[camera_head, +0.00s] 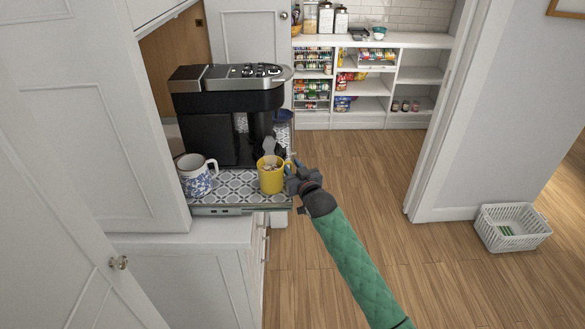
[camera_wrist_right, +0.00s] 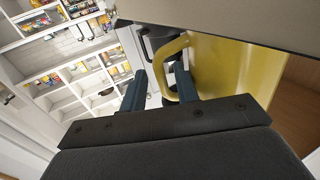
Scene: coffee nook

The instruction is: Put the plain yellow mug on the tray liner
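The plain yellow mug (camera_head: 271,180) appears upright at the front right of the patterned tray liner (camera_head: 232,190), in front of the coffee machine. Whether its base touches the liner is hard to tell. Its opening shows something light and brownish inside. My right gripper (camera_head: 291,180) is at the mug's right side. In the right wrist view, the gripper's two fingers (camera_wrist_right: 160,90) stand apart on either side of the mug's yellow handle (camera_wrist_right: 166,68). One finger passes into the handle loop, and a gap shows beside the other. My left gripper is not in view.
A blue-and-white mug (camera_head: 196,176) stands on the liner's left. The black coffee machine (camera_head: 222,120) stands behind both mugs. A white cabinet wall is close on the left. Pantry shelves (camera_head: 365,85) are at the back, and a white basket (camera_head: 512,228) is on the floor at right.

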